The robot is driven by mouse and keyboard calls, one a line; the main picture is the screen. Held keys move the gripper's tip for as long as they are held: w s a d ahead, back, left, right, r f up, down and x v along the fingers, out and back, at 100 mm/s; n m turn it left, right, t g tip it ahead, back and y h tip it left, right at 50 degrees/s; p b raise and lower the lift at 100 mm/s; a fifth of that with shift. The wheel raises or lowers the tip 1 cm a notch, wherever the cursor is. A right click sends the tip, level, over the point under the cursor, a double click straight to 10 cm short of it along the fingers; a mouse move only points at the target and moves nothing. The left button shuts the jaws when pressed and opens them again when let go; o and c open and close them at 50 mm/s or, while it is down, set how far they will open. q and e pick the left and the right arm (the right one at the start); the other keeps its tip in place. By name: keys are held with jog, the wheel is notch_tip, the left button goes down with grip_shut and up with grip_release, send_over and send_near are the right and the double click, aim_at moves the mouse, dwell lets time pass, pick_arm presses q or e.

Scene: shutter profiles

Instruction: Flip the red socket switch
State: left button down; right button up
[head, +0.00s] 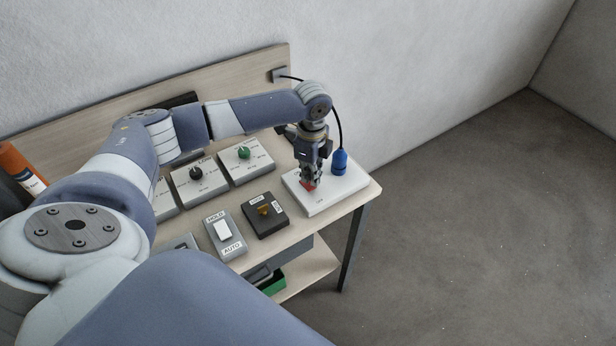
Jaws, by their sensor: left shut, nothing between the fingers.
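The red socket switch (307,188) is a small red rocker on the white socket panel (327,203) at the right end of the workbench. My left gripper (309,184) points down from above, shut and empty, with its fingertips at the red switch. The fingers partly cover the switch. I cannot tell whether they touch it or which way it is tilted. A blue plug (340,162) with a black cable stands at the back of the same panel, just right of the gripper. My right gripper is not in view.
A wooden backboard (262,68) stands behind. Open floor lies right.

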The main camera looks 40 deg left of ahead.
pick_arm(q)
jog(key=shift+f, duration=0.4)
dwell(0.4)
jog(key=shift+f+b, duration=0.3)
jog(key=shift+f, duration=0.2)
jog(key=shift+s+f, duration=0.1)
jog(key=shift+f, duration=0.25)
dwell(0.3)
notch_tip(320, 180, up, 2)
jog(key=shift+p, duration=1.1)
notch_tip(320, 180, up, 5)
jog(key=p, duration=0.5)
jog(key=shift+r+p, duration=0.1)
jog(key=shift+p, duration=0.2)
